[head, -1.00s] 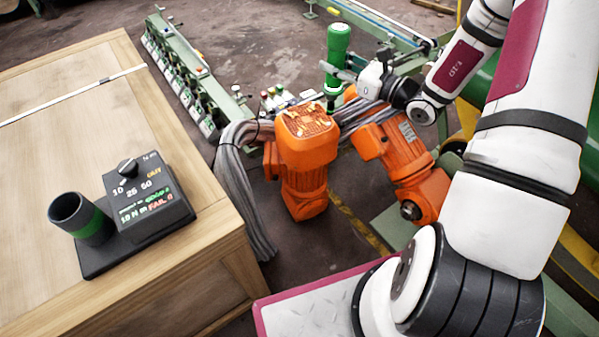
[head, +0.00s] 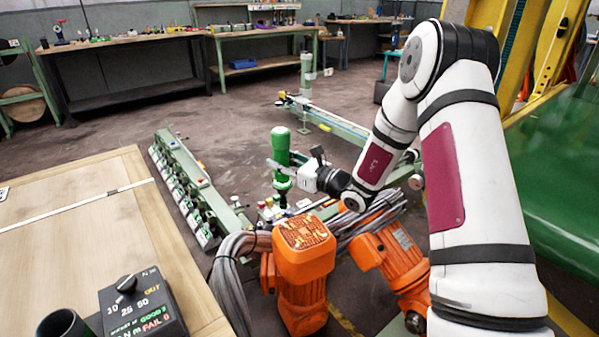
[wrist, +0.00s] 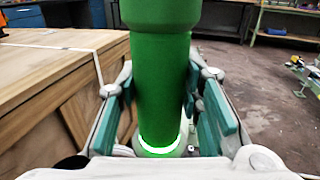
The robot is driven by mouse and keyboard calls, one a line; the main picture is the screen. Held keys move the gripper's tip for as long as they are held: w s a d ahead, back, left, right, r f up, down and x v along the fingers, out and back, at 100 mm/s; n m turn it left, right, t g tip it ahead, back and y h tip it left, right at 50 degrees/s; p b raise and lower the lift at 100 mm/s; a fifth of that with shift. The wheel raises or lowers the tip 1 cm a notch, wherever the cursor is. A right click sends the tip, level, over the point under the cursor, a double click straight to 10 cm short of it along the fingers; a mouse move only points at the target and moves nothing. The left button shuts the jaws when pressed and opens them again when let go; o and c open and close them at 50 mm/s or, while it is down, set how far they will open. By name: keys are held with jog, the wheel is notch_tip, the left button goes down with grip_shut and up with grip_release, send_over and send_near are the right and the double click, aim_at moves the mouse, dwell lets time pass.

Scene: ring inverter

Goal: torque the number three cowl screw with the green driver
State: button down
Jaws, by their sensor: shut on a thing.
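The green driver (head: 281,157) is upright in my gripper (head: 290,172), above the far side of the orange machinery. In the wrist view the green driver (wrist: 160,75) stands between the two teal-padded fingers of my gripper (wrist: 165,115), which is shut on it. A lit white-green ring shows low on the driver. A black controller box (head: 143,306) with a dial and a display reading GOOD and FAIL is on the wooden crate at the lower left. I cannot pick out the number three cowl screw.
An empty dark holder cup (head: 62,325) is beside the controller. The wooden crate (head: 80,230) fills the left. An orange robot (head: 305,255) with grey cables stands below my arm. A green rail (head: 190,185) runs left of the driver; workbenches (head: 130,72) line the back.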

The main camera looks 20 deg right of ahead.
aim_at(281, 187)
jog(key=shift+w+a+r, duration=0.1)
jog(key=shift+a+r, duration=0.1)
jog(key=shift+f, duration=0.1)
jog(key=shift+f+b, duration=2.15)
jog(key=shift+f, duration=0.85)
jog(key=shift+f+b, duration=0.8)
jog(key=shift+f, duration=0.6)
dwell(0.4)
